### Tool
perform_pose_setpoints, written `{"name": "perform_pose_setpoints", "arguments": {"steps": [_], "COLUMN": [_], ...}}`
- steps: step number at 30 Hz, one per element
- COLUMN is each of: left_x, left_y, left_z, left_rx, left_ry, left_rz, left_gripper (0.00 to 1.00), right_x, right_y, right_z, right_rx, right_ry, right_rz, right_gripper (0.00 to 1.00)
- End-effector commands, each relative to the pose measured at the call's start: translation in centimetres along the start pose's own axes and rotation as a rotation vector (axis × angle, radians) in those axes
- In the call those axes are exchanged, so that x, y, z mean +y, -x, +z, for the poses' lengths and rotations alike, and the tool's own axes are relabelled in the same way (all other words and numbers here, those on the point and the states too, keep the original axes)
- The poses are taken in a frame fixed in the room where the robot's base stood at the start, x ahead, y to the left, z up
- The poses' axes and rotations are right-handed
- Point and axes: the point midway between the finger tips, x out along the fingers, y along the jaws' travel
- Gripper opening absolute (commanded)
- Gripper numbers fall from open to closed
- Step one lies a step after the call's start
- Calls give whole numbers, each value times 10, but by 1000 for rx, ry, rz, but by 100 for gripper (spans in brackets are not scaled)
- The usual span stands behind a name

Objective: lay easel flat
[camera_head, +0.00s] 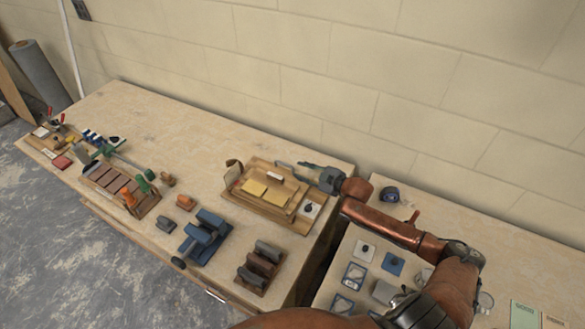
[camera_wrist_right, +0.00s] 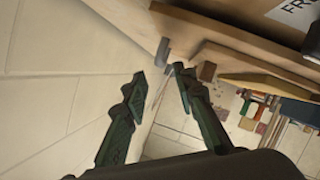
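What looks like the easel, a small upright brown piece with a pale card (camera_head: 233,174), stands at the left end of a wooden tray (camera_head: 268,207). My right gripper (camera_head: 280,165) reaches in from the right over the back edge of the tray, its fingers pointing left, short of the upright piece. In the right wrist view the two dark green fingers (camera_wrist_right: 160,75) are apart with nothing held between them. Just beyond the tips are a small grey peg (camera_wrist_right: 163,50) and wooden boards (camera_wrist_right: 215,28); I cannot tell which part is the easel there. My left gripper is not in view.
Blue tools (camera_head: 205,235) and a rack of dark-handled blocks (camera_head: 258,268) stand in front. A rack with several brown slabs (camera_head: 112,178) is farther left. A block wall (camera_head: 330,70) rises behind the table. The table's back middle is clear.

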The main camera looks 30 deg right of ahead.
Motion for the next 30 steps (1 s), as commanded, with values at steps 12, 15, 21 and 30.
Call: {"name": "perform_pose_setpoints", "arguments": {"steps": [12,15,21,30], "left_x": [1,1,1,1], "left_y": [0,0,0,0], "left_z": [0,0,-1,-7], "left_rx": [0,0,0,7], "left_ry": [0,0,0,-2], "left_rz": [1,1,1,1], "left_gripper": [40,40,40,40], "right_x": [0,0,0,-2], "right_y": [28,28,28,25], "right_z": [-1,-1,0,-2], "right_rx": [1,1,1,3], "right_ry": [0,0,0,1], "right_rz": [0,0,0,-4], "right_gripper": [26,26,26,26]}}
